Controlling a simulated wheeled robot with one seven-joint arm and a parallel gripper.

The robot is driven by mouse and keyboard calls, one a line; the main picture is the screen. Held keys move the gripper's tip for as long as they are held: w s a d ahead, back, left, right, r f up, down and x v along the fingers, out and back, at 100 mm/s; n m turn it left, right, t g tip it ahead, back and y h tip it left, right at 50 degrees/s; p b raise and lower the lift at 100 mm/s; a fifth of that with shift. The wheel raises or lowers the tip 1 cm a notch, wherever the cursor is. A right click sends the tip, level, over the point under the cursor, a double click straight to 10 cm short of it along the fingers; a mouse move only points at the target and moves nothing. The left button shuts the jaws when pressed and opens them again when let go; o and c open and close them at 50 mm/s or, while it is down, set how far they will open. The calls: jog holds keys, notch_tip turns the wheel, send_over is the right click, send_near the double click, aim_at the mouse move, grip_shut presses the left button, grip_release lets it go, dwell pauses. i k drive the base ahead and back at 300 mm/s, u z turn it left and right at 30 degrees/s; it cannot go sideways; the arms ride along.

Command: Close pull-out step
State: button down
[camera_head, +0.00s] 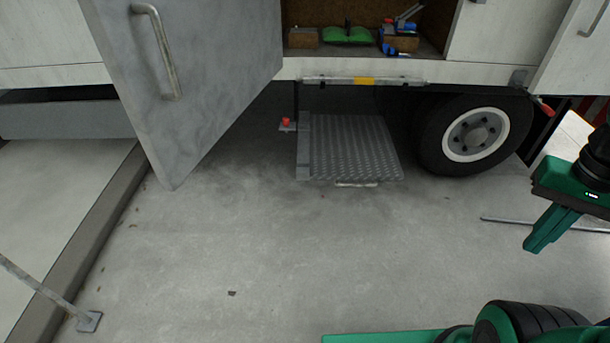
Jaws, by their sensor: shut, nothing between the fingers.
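The pull-out step (350,147) is a grey ridged metal plate under the truck body. It sticks out toward me, below the open compartment. My gripper (535,245) is green and hangs at the right, well to the right of the step and nearer to me. Its fingers are together and empty, and it touches nothing.
An open grey door (185,75) with a handle swings out at the left. A truck wheel (474,134) stands right of the step. A thin rod (540,225) lies on the floor near my gripper. The concrete floor before the step is clear.

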aim_at(337, 147)
jog(key=i, duration=1)
